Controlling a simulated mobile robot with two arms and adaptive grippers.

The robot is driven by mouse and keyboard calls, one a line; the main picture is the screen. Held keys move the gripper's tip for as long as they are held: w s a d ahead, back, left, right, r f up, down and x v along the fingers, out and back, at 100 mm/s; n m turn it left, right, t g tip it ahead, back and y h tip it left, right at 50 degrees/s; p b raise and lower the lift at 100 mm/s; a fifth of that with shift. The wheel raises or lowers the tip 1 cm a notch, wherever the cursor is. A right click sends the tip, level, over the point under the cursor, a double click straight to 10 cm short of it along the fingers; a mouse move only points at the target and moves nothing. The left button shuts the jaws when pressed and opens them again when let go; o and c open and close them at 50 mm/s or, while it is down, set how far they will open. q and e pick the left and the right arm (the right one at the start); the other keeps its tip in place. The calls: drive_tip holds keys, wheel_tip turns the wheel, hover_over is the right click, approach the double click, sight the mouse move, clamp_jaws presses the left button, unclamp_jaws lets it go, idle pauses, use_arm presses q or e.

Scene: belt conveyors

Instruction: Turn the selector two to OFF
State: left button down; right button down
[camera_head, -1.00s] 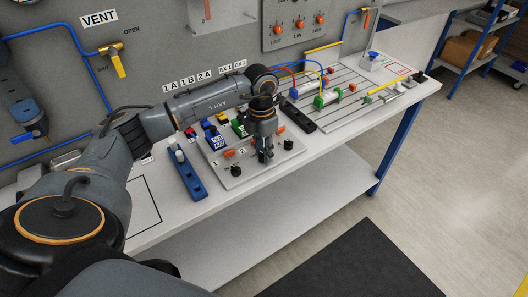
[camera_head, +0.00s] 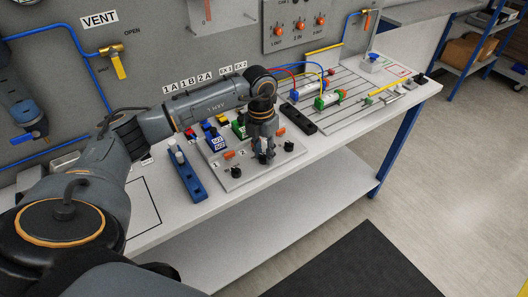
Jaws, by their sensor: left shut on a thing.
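The selector panel (camera_head: 213,184) is a grey plate at the front of the bench, with the labels 1 and 2 on it. My left gripper (camera_head: 264,157) points down over its front middle, right of the label 2, and is shut on selector two, which the fingers mostly hide. Which way its pointer faces cannot be told. A black knob (camera_head: 236,172) shows to the left, below label 1, and another black knob (camera_head: 289,146) to the right. My right gripper is not in view.
A blue holder (camera_head: 190,181) stands left of the panel, and a black block (camera_head: 299,120) lies behind it to the right. Beyond is a rail board with coloured hoses. The yellow-handled VENT valve (camera_head: 118,66) is on the back wall. The bench front right of the panel is clear.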

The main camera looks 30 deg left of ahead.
use_arm(q)
drive_tip(key=c, duration=1.1)
unclamp_jaws()
drive_tip(key=shift+r, duration=0.1)
drive_tip(key=r, duration=0.8)
drive_tip(key=a+r, duration=0.1)
drive_tip(key=r, duration=0.3)
drive_tip(key=shift+f, duration=0.1)
